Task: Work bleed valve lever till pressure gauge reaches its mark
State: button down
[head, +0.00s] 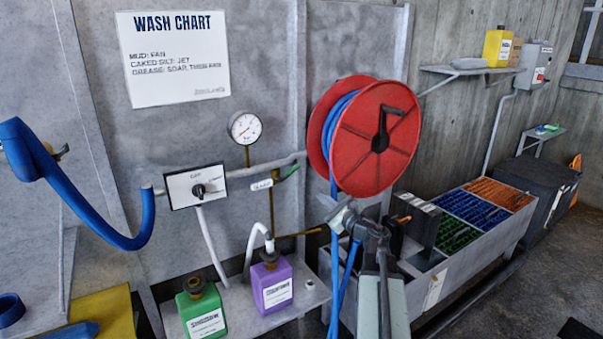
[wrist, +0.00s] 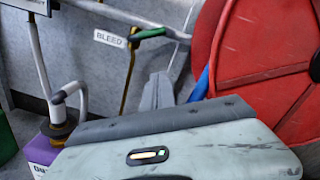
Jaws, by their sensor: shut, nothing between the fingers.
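The bleed valve lever (head: 289,173) is a short green handle on the brass pipe, below and right of the pressure gauge (head: 245,127). The gauge has a white round face with a reddish needle; its exact reading and mark are too small to tell. A BLEED tag (head: 262,185) hangs left of the lever. In the wrist view the green lever (wrist: 149,33) is at upper middle, beside the tag (wrist: 109,38). My gripper (head: 330,204) is shut and empty, right of and below the lever, apparently apart from it. Its grey fingers (wrist: 157,84) show in the wrist view.
A red hose reel (head: 372,138) with blue hose stands close right of my gripper. A purple bottle (head: 272,284) and a green bottle (head: 203,310) stand on the shelf below. A switch box (head: 196,186) is left of the valve. A bin with coloured grates (head: 472,215) is at right.

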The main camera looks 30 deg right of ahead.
jog(key=w+a+r+p, duration=0.2)
jog(key=w+r+p, duration=0.1)
jog(key=w, duration=0.7)
jog(key=shift+w+a+r+p, duration=0.15)
jog(key=shift+w+r+p, duration=0.15)
jog(key=shift+w+r, duration=0.1)
